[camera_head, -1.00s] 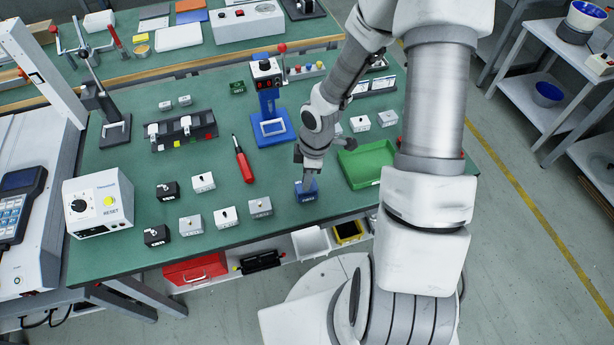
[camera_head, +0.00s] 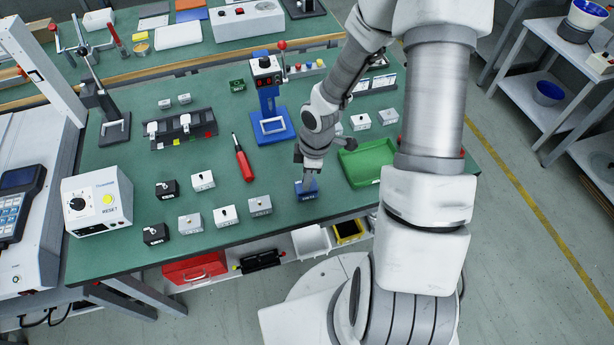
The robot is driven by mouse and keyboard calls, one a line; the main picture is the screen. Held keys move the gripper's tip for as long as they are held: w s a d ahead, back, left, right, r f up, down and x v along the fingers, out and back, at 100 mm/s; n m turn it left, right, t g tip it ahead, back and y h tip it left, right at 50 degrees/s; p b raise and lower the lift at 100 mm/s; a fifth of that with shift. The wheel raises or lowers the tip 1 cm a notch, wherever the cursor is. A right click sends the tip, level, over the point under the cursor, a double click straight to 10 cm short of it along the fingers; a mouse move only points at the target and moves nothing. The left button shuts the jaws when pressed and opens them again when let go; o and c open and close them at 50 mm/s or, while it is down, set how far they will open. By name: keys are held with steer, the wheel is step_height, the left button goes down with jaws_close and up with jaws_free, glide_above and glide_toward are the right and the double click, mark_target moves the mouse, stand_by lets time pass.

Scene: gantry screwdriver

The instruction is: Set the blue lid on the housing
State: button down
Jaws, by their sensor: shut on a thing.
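A small blue block with a pale label on its front, which I take for the blue lid (camera_head: 306,195), is near the front edge of the green table. My gripper (camera_head: 308,184) points down from above and is shut on its top. The fingers are small and partly hidden by the wrist. I cannot tell whether a separate housing lies under the blue piece or whether the two touch. Several similar small labelled boxes stand to the left, among them a grey one (camera_head: 260,206), a white one (camera_head: 226,216) and a black one (camera_head: 156,234).
A green tray (camera_head: 366,165) is close on the right of my gripper. A blue press stand (camera_head: 272,125) is behind it, and a red screwdriver (camera_head: 242,160) lies to the left. A control box (camera_head: 98,202) stands at the left edge. Bare table lies between the screwdriver and the gripper.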

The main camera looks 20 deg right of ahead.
mark_target(315, 185)
steer(key=shift+f+b, duration=0.45)
steer(key=shift+f, duration=0.2)
steer(key=c, duration=0.7)
jaws_free()
steer(key=shift+r, duration=0.1)
steer(key=r+p, duration=0.2)
steer(key=r, duration=0.3)
steer(key=d+r+p, duration=0.1)
steer(key=r+p, duration=0.1)
steer(key=r, duration=0.4)
steer(key=d+r+p, duration=0.1)
steer(key=r+p, duration=0.1)
steer(key=r, duration=0.4)
steer(key=shift+s+r, duration=0.1)
steer(key=shift+s, duration=0.2)
steer(key=shift+r, duration=0.1)
